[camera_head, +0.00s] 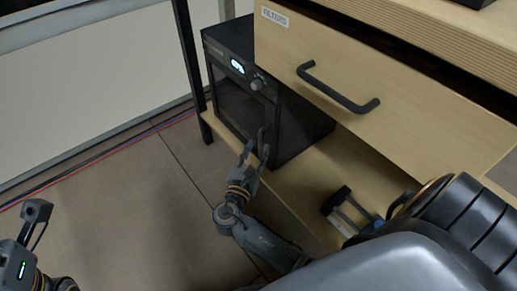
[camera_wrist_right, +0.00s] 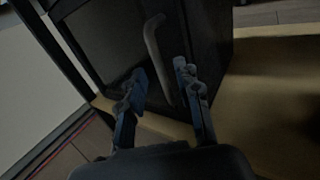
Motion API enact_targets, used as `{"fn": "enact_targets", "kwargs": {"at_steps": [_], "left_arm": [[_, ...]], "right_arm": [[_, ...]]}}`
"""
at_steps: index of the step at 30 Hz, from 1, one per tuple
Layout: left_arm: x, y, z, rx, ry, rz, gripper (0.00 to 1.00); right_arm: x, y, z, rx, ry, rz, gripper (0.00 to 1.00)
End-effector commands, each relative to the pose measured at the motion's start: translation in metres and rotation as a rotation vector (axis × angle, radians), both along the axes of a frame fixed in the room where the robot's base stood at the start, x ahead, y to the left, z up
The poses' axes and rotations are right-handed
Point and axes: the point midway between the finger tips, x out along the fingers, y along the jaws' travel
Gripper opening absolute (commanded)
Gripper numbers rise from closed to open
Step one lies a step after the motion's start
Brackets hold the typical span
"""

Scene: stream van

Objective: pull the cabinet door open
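The black cabinet (camera_head: 300,125) stands on a low wooden shelf, with a lit display and a knob on its front. Its door (camera_head: 232,108) looks shut. The door's dark bar handle (camera_wrist_right: 156,50) shows clearly in the right wrist view. My right gripper (camera_head: 257,150) is at the handle's end of the door, and its fingers (camera_wrist_right: 160,73) are spread with the handle showing between and beyond them. I cannot tell whether they touch it.
A wooden drawer (camera_head: 400,105) with a black handle (camera_head: 337,90) and a label overhangs the cabinet's right side. A black metal post (camera_head: 189,50) stands left of the cabinet. Red and blue cables (camera_head: 100,160) run along the floor. The tiled floor in front (camera_head: 130,220) is clear.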

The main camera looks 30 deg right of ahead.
Motion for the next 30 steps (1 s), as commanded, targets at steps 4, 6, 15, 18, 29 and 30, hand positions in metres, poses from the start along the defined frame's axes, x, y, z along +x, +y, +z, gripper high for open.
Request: {"fn": "enact_targets", "kwargs": {"at_steps": [4,6,15,18,29,30], "left_arm": [[0.000,-0.001,0.001,0.002,-0.022,0.002,0.40],[0.000,-0.001,0.003,0.002,-0.026,0.001,0.40],[0.000,-0.001,0.005,0.004,-0.029,0.002,0.40],[0.000,-0.001,0.005,0.004,-0.029,0.002,0.40],[0.000,-0.001,0.005,0.004,-0.029,0.001,0.40],[0.000,-0.001,0.005,0.004,-0.029,0.001,0.40]], "right_arm": [[0.011,-0.014,-0.001,0.000,-0.001,-0.001,0.34],[0.014,-0.017,-0.001,0.001,-0.001,0.000,0.34],[0.016,-0.020,0.000,0.001,0.001,0.000,0.34],[0.016,-0.020,0.000,0.001,0.001,0.000,0.21],[0.016,-0.020,0.000,0.002,0.001,0.000,0.00],[0.016,-0.020,0.000,0.002,0.001,0.000,0.00]]}}
